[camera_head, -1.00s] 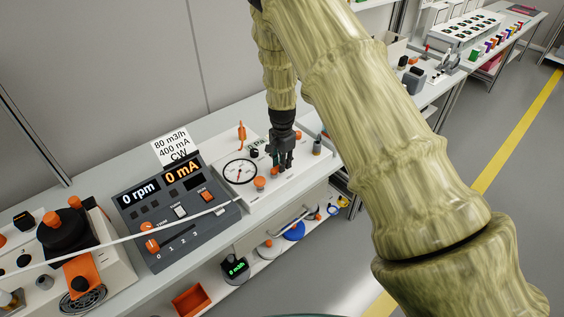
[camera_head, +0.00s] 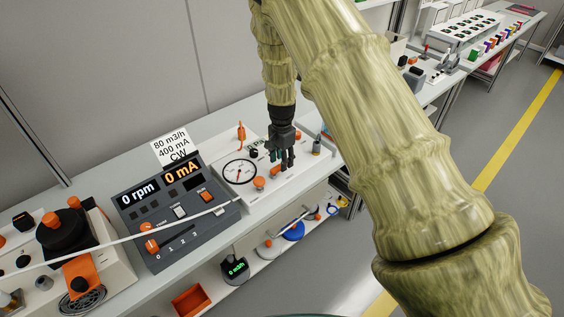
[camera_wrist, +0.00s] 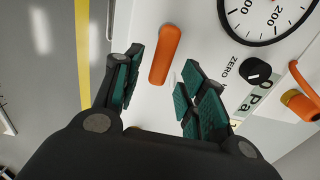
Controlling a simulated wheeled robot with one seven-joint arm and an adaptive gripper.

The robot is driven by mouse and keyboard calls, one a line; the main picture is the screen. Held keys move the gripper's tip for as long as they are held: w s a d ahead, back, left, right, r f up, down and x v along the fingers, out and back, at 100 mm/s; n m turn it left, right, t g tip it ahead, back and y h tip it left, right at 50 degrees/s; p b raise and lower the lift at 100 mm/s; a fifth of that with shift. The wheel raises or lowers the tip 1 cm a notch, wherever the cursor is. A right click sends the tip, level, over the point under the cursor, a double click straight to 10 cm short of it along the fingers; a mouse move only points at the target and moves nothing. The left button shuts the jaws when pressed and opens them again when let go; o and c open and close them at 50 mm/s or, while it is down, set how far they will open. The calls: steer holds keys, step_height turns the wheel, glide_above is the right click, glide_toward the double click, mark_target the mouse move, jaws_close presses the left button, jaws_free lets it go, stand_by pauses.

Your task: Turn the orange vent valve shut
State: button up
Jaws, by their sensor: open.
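My gripper (camera_head: 282,162) is open over the right part of a white gauge panel (camera_head: 262,204). In the wrist view, a long orange handle (camera_wrist: 165,55) lies just ahead of the open fingers (camera_wrist: 160,88), with nothing between them. It appears to be the orange knob (camera_head: 260,183) at the panel's front in the head view. An orange lever (camera_head: 241,133) stands at the panel's back and shows in the wrist view (camera_wrist: 301,98). I see no vent label, so which one is the vent valve is unclear.
A round gauge (camera_head: 240,172) and a black ZERO knob (camera_wrist: 256,71) are beside the handles. A grey control box (camera_head: 176,209) with displays stands left of the panel. A grey cylinder (camera_head: 317,147) stands to the right. The floor in front of the bench is partly clear.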

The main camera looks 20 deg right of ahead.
step_height(320, 180, up, 10)
steer(key=shift+r, duration=0.2)
stand_by(0.5)
steer(key=s+d+f+n+h, duration=0.15)
steer(key=s+f+n, duration=0.55)
steer(key=s+f, duration=1.55)
steer(key=s+a+f+n, duration=0.2)
steer(key=s, duration=0.6)
steer(key=s+a+f+n+y, duration=0.1)
steer(key=s+a+f+n, duration=0.1)
steer(key=s, duration=0.6)
steer(key=s+a+f+n, duration=0.1)
steer(key=s+f+n, duration=0.1)
steer(key=s, duration=0.6)
steer(key=shift+s+a+n, duration=0.4)
